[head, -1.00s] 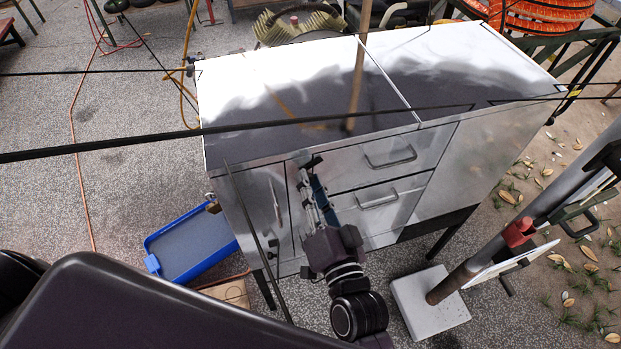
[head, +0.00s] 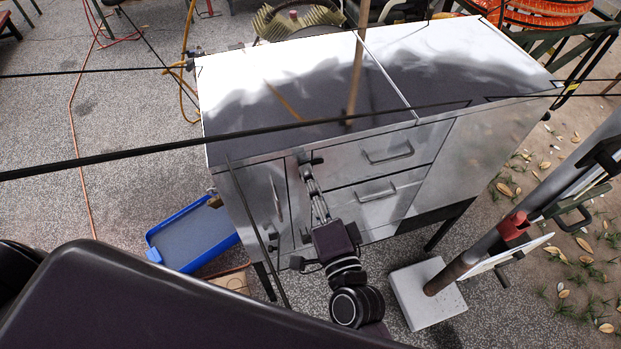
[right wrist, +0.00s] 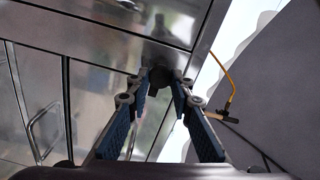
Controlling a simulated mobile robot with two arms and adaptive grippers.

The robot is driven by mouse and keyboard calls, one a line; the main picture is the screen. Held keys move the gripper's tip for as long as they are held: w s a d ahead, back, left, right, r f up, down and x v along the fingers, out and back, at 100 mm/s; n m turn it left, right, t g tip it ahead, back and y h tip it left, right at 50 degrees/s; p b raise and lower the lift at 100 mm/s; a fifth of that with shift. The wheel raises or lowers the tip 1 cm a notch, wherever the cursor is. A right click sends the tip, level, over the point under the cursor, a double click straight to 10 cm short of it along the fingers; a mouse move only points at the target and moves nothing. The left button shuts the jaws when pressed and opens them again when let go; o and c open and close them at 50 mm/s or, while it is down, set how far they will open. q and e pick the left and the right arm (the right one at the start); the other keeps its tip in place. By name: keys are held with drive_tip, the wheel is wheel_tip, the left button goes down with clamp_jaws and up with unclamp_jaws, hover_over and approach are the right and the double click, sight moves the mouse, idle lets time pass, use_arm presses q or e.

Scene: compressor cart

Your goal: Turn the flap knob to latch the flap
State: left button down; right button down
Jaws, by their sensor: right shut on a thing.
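The metal cart (head: 250,110) stands in the middle of the head view with its front toward me. My right gripper (head: 310,164) reaches up to the upper part of that front, at the narrow strip between the left door and the drawers. In the right wrist view its fingertips (right wrist: 166,78) come together on a small dark thing against the metal panel (right wrist: 105,88), which I take to be the flap knob. The fingers largely hide the knob, so its angle and the flap's latch cannot be made out. My left gripper is out of view.
Two drawers with bar handles (head: 388,152) lie just right of my gripper, and a door handle (head: 276,198) lies left. A blue tray (head: 193,240) is on the ground at left. A post on a white base (head: 428,296) stands close on the right.

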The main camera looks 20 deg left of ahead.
idle(0.3)
drive_tip(key=c, duration=1.7)
unclamp_jaws()
drive_tip(key=v, duration=1.2)
